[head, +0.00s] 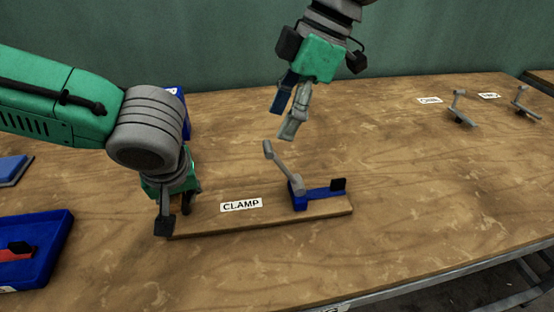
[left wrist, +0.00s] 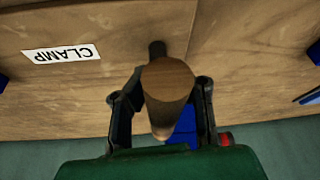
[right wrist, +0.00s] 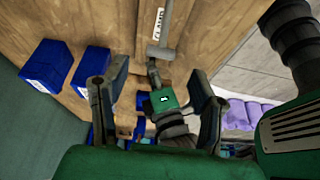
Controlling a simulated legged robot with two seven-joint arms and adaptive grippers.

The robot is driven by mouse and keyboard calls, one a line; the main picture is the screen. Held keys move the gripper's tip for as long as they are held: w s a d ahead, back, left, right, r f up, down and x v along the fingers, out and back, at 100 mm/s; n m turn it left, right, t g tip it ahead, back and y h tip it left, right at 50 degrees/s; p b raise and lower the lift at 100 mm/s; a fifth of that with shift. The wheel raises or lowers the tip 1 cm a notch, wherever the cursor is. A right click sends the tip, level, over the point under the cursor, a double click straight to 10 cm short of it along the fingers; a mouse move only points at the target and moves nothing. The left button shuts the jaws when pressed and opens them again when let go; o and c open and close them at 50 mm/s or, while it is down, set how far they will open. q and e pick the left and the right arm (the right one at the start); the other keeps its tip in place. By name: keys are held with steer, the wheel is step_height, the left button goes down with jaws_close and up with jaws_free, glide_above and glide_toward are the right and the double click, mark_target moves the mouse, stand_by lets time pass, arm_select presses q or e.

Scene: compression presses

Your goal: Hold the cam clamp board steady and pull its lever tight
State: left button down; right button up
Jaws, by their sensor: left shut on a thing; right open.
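The clamp board (head: 325,209), a wooden plank with a "CLAMP" label, lies on the table in the head view. A blue clamp (head: 299,200) with a dark pad sits on its right part. The grey lever (head: 283,170) rises from the clamp, tilted up to the left; its end also shows in the right wrist view (right wrist: 160,52). My left gripper (head: 180,213) is at the board's left end, shut on a round wooden post (left wrist: 168,78), which my arm hides in the head view. My right gripper (head: 283,122) is open and empty, pointing down above the lever, apart from it.
Blue trays (head: 62,240) stand at the left, one holding a red part. Blue bins (right wrist: 47,66) show in the right wrist view. Two other grey levers (head: 460,112) with labels stand at the far right. The table right of the board is clear.

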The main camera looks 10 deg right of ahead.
mark_target(269, 145)
steer(key=x, duration=0.7)
steer(key=shift+f, duration=0.25)
jaws_close()
